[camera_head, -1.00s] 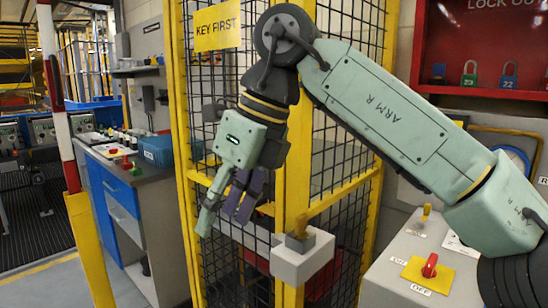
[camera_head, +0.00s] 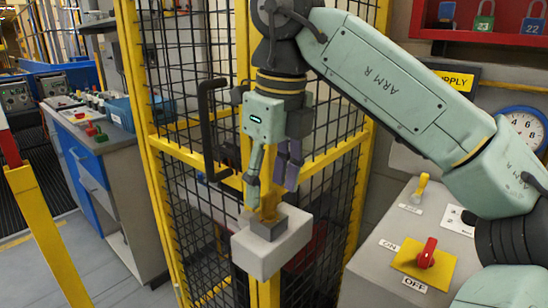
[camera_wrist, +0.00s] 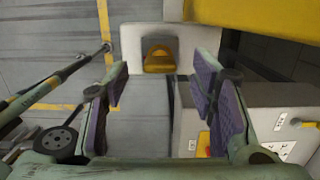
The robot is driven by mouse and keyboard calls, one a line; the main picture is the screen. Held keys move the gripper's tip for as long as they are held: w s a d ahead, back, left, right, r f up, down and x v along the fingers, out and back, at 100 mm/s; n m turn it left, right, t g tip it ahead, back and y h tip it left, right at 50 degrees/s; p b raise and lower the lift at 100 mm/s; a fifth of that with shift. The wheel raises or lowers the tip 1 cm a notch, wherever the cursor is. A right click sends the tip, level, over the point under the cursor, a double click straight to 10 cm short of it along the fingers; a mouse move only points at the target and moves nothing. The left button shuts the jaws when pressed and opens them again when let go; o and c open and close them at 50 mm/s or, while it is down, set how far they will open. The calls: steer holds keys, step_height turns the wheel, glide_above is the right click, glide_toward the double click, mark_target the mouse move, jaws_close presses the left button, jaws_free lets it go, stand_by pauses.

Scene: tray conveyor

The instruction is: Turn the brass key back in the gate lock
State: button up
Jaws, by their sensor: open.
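The gate lock (camera_head: 270,254) is a pale grey box with a darker block on top, fixed at the yellow gate post. The brass key (camera_head: 268,208) stands up from the lock. In the wrist view the key (camera_wrist: 158,59) shows as a brass bow in front of a pale plate, ahead of the gap between the fingers. My gripper (camera_head: 271,194) points down over the lock with its fingers apart. In the wrist view its purple pads (camera_wrist: 161,84) have nothing between them. The key's lower part is hidden, and I cannot tell its exact turn.
A black handle (camera_head: 209,130) stands on the yellow mesh gate left of my gripper. To the right is a grey panel with a red switch (camera_head: 427,253) and a yellow-topped key (camera_head: 420,187). A blue cabinet (camera_head: 85,170) stands at the left.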

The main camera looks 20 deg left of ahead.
mark_target(269, 194)
steer(key=shift+a+f, duration=0.2)
steer(key=shift+f, duration=1.35)
steer(key=shift+w, duration=0.1)
steer(key=shift+c, duration=0.6)
jaws_close()
steer(key=shift+r+n+p, duration=0.1)
steer(key=shift+n+p, duration=0.3)
steer(key=shift+p, duration=0.05)
